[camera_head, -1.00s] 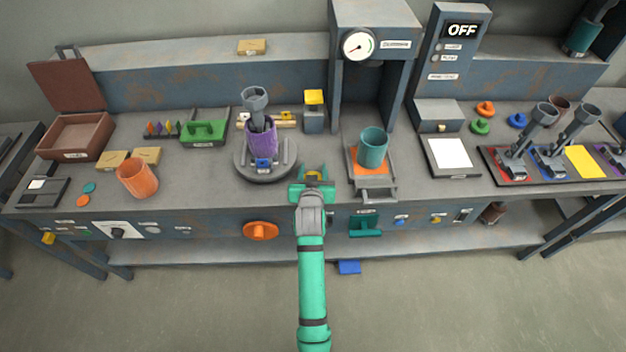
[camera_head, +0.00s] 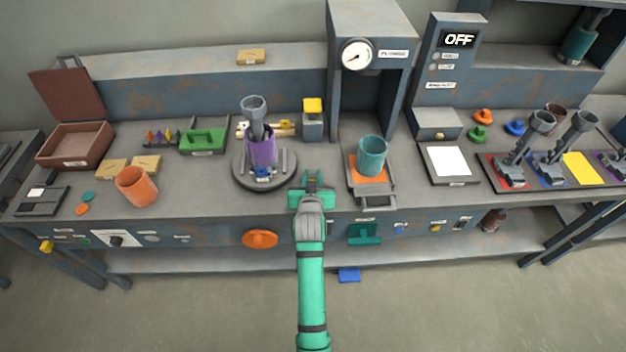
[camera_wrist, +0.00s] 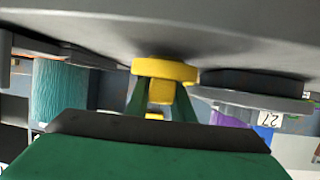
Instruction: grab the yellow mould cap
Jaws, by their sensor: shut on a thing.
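The yellow mould cap (camera_wrist: 164,72), a wide disc with a narrower stem, is between the two green fingers of my gripper (camera_wrist: 162,100) in the wrist view. The fingers are shut on its stem. In the head view my green gripper (camera_head: 312,184) is at the front part of the bench, between the turntable and the orange-topped stand; I cannot make out the cap there. The grey bench surface is close to the cap in the wrist view; whether they touch I cannot tell.
Left of my gripper, a purple mould (camera_head: 262,150) stands on a round grey turntable (camera_head: 248,180). To the right, a teal cup (camera_head: 372,155) stands on an orange pad. A grey block with a yellow top (camera_head: 313,106) stands behind. An orange cup (camera_head: 137,187) is farther left.

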